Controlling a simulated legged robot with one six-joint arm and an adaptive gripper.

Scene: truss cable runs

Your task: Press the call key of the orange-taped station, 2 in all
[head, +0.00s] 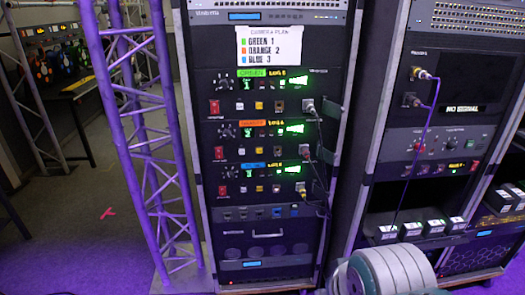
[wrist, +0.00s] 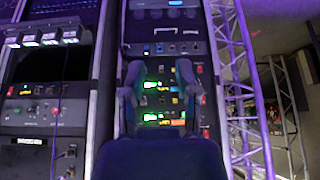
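The orange-taped station (head: 268,135) is the middle one of three stacked stations in the central rack in the head view. It has an orange label (head: 250,123), a knob, a red switch, small square keys and a lit green display (head: 294,127). I cannot tell from lettering which key is the call key. In the wrist view the rack appears upside down, and the lit stations show between the fingers, partly hidden by the gripper. My gripper (wrist: 159,70) is open and empty, its two fingers spread before the rack. Contact is not visible. The gripper itself is outside the head view.
The green-taped station (head: 265,90) is above and the blue-taped one (head: 265,178) below. A paper plan (head: 269,46) lists green 1, orange 2, blue 3. A purple-lit truss (head: 140,130) stands left of the rack; another rack (head: 440,140) with a hanging cable stands right.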

